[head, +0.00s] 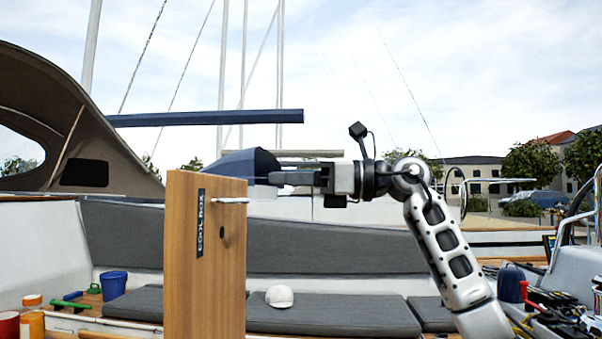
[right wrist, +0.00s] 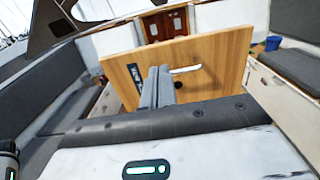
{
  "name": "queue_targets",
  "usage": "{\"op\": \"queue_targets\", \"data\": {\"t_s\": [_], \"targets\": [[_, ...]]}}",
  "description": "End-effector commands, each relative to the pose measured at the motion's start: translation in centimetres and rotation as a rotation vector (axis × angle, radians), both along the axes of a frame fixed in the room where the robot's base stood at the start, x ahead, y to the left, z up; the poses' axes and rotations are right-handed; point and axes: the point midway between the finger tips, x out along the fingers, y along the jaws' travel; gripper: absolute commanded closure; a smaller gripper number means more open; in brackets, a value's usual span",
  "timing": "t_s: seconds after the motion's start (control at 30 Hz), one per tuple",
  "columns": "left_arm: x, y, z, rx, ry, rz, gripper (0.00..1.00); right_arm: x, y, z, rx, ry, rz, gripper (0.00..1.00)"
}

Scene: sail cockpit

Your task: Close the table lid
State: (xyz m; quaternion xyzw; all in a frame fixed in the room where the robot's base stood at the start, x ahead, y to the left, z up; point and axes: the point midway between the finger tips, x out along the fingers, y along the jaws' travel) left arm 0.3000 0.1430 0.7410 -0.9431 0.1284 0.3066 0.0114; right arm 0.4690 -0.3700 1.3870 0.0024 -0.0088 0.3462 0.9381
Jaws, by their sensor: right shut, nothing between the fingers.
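The table lid (head: 185,265) is a wooden panel standing upright in the head view, with a "COOL BOX" label (head: 201,222), a pale handle (head: 231,200) and a dark round hole below the handle. In the right wrist view the lid (right wrist: 212,52) also stands raised, its handle (right wrist: 186,69) just right of my fingertips. My right gripper (head: 272,178) is shut and empty, pointing left, just right of the lid's upper edge in the head view. In the right wrist view its fingers (right wrist: 156,80) overlap the lid; whether they touch it I cannot tell. My left gripper is not in view.
Grey cushioned benches (head: 335,314) run behind the lid, with a white cap (head: 279,296) on one. A blue bucket (head: 114,285) and orange containers (head: 32,322) stand at the left. Tools and ropes (head: 545,312) lie at the right. The air above the lid looks mostly free.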

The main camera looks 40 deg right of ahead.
Motion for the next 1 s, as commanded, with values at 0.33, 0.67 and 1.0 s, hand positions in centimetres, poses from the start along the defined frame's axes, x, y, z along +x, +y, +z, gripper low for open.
{"op": "queue_targets", "data": {"t_s": [0.33, 0.67, 1.0], "targets": [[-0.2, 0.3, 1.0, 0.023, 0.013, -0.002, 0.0, 5.1, 4.4, 0.4, 0.001, 0.0, 0.002, 1.0], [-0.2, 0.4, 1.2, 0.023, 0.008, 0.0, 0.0, 6.4, 5.4, 0.1, 0.001, 0.001, -0.001, 1.0], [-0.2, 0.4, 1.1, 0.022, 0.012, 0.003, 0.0, 6.4, 5.4, 0.2, 0.0, 0.0, -0.003, 1.0]]}}
